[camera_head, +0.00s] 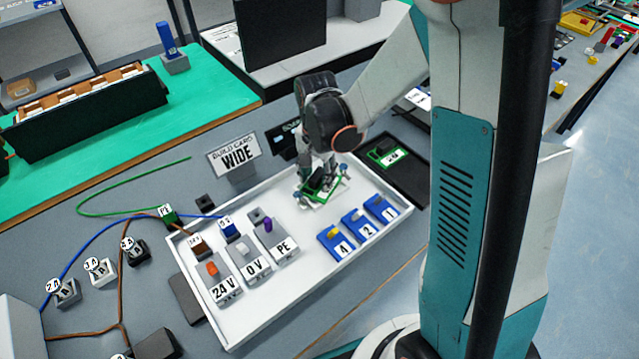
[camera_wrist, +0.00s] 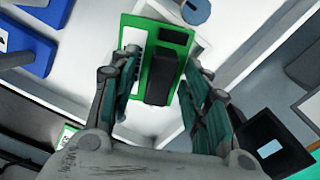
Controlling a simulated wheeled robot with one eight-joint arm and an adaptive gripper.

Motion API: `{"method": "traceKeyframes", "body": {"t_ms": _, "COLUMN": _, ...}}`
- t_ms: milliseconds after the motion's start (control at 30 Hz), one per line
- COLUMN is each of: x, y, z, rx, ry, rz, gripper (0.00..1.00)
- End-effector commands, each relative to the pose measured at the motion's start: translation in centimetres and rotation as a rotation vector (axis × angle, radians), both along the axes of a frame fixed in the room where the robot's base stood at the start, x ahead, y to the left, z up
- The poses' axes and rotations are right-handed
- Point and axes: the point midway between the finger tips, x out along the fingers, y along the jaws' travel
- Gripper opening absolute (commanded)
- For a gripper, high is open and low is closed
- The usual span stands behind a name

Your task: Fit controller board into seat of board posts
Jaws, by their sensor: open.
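A green board with a black block and a white strip (camera_wrist: 160,75) lies between my fingers in the wrist view. In the head view the green board (camera_head: 322,197) shows under my gripper (camera_head: 321,180), near the far right end of the white tray. My gripper (camera_wrist: 162,58) is open, with one finger on each side of the board; I cannot tell whether they touch it. A white base shows beneath the board, and a round blue-grey post top (camera_wrist: 195,12) stands beside its far edge. The other posts are mostly hidden, and I cannot tell whether the board is fully seated.
Blue numbered blocks (camera_head: 333,243) and grey terminal blocks (camera_head: 255,267) stand in the white tray (camera_head: 290,316). Cables lie left.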

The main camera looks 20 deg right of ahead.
Motion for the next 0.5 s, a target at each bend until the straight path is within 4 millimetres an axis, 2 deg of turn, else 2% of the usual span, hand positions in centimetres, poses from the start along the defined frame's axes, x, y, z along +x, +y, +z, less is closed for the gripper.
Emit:
{"method": "traceKeyframes", "body": {"t_ms": 67, "x": -0.01, "y": 0.00, "z": 0.07, "rx": 0.000, "ry": 0.000, "rz": 0.000, "gripper": 0.41}}
{"method": "traceKeyframes", "body": {"t_ms": 233, "x": -0.01, "y": 0.00, "z": 0.08, "rx": 0.000, "ry": 0.000, "rz": 0.000, "gripper": 0.03}}
{"method": "traceKeyframes", "body": {"t_ms": 267, "x": -0.01, "y": 0.00, "z": 0.08, "rx": 0.000, "ry": 0.000, "rz": 0.000, "gripper": 0.00}}
{"method": "traceKeyframes", "body": {"t_ms": 500, "x": -0.01, "y": 0.00, "z": 0.08, "rx": 0.000, "ry": 0.000, "rz": 0.000, "gripper": 0.00}}
